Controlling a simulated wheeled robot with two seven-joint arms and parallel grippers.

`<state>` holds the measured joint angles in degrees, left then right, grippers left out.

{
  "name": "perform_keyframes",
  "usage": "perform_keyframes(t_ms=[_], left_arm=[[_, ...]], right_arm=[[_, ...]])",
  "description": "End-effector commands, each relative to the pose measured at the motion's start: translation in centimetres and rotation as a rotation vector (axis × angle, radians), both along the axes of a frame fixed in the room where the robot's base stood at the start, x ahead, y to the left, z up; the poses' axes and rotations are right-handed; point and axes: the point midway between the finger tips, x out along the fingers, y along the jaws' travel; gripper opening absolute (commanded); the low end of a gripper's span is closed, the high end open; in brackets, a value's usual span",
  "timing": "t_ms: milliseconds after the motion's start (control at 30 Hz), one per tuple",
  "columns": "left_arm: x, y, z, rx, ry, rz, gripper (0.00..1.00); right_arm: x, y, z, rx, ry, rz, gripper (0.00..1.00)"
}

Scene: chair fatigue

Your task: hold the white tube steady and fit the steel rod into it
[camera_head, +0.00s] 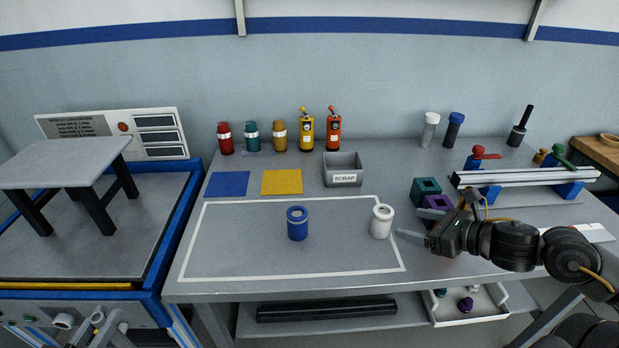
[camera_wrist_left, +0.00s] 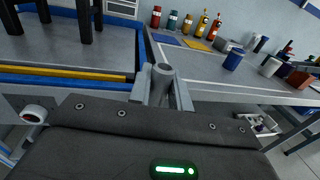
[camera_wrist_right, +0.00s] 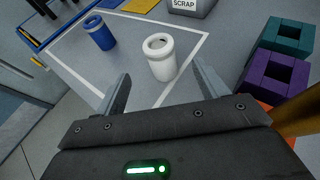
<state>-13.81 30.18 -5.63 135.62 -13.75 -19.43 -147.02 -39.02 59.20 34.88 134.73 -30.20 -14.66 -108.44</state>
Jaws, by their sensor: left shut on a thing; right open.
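The white tube (camera_head: 381,222) stands upright at the right end of the white-outlined area on the bench. It also shows upright in the right wrist view (camera_wrist_right: 161,62). My right gripper (camera_head: 415,224) is open and empty just right of the tube. In the right wrist view the tube stands ahead, between the lines of the two fingers, apparently untouched. My left gripper (camera_wrist_left: 162,92) is shut on a grey steel rod (camera_wrist_left: 162,75), whose round end points up. In the head view this gripper is low at the left, in front of the blue-framed machine, far from the tube.
A blue tube (camera_head: 297,224) stands left of the white one. A scrap bin (camera_head: 343,178) and several bottles stand behind. Teal (camera_head: 425,187) and purple (camera_head: 437,203) blocks sit close to my right gripper. The outlined area's left part is clear.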

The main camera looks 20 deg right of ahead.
Motion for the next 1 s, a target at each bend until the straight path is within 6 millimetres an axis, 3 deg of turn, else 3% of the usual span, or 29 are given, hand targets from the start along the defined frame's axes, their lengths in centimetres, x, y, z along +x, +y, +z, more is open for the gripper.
perform_keyframes(t_ms=[267,1000], left_arm=[[0.0,0.0,-0.2,0.0,-0.001,0.0,0.0],[0.0,0.0,0.0,0.0,-0.001,0.0,0.0]], right_arm=[[1.2,0.4,-0.5,0.004,-0.002,0.0,0.72],[9.2,3.3,-3.9,0.005,-0.002,-0.006,0.72]])
